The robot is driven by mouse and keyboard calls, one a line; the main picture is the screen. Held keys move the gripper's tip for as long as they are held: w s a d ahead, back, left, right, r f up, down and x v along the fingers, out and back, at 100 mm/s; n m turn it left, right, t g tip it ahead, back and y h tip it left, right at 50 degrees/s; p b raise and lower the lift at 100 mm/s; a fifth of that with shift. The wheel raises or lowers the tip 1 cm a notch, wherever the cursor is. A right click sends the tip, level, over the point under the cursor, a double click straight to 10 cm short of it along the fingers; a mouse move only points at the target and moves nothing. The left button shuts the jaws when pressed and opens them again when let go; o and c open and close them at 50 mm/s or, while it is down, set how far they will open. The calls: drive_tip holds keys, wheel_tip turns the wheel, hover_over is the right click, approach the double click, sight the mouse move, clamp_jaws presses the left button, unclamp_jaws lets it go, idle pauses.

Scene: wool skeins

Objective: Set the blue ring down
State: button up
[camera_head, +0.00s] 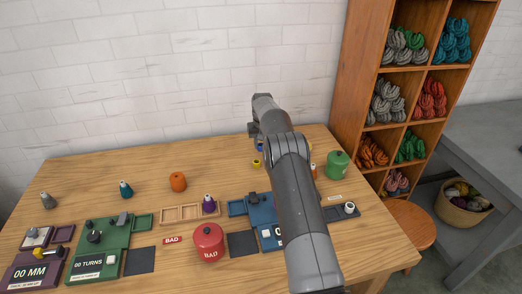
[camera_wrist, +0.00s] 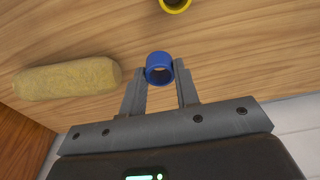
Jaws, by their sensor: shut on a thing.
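The blue ring (camera_wrist: 159,69) is between the fingertips of my gripper (camera_wrist: 161,80) in the wrist view. The fingers are shut on its two sides, and its open hole faces the camera. The wooden table (camera_wrist: 215,50) lies behind it; I cannot tell whether the ring touches the table.
A yellow ring (camera_wrist: 175,4) and a tan cylinder (camera_wrist: 67,80) are near the gripper in the wrist view. In the head view, a green pot (camera_head: 338,165) stands right of my arm and a red BAD pot (camera_head: 208,243) left of it. A wool shelf (camera_head: 400,85) rises behind.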

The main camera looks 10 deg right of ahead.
sight(261, 156)
drive_tip(key=shift+f, duration=1.7)
drive_tip(key=shift+f, duration=0.15)
drive_tip(key=o, duration=0.9)
